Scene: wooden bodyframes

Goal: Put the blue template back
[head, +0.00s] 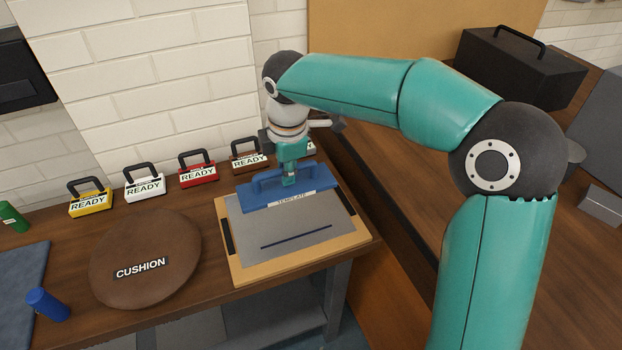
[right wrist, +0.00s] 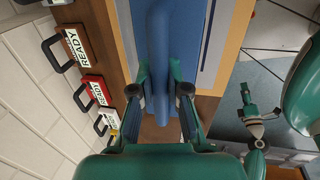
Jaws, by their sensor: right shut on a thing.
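The blue template (head: 262,190) has a raised handle and a label reading "TEMPLATE". My right gripper (head: 289,180) comes down from above and is shut on its handle, which runs between the fingers in the right wrist view (right wrist: 159,80). The template is over the back part of a grey plate (head: 290,225) on a pale wooden board (head: 290,272). I cannot tell whether it touches the plate. The plate has a dark slot near its front. My left gripper (right wrist: 249,98) shows small in the right wrist view, apart from the template; its fingers are too small to read.
Yellow (head: 90,204), white (head: 145,186), red (head: 198,173) and brown (head: 249,161) handled blocks marked "READY" stand along the wall. A round brown cushion (head: 146,255) lies left of the board. A blue cylinder (head: 47,304) is near the front left.

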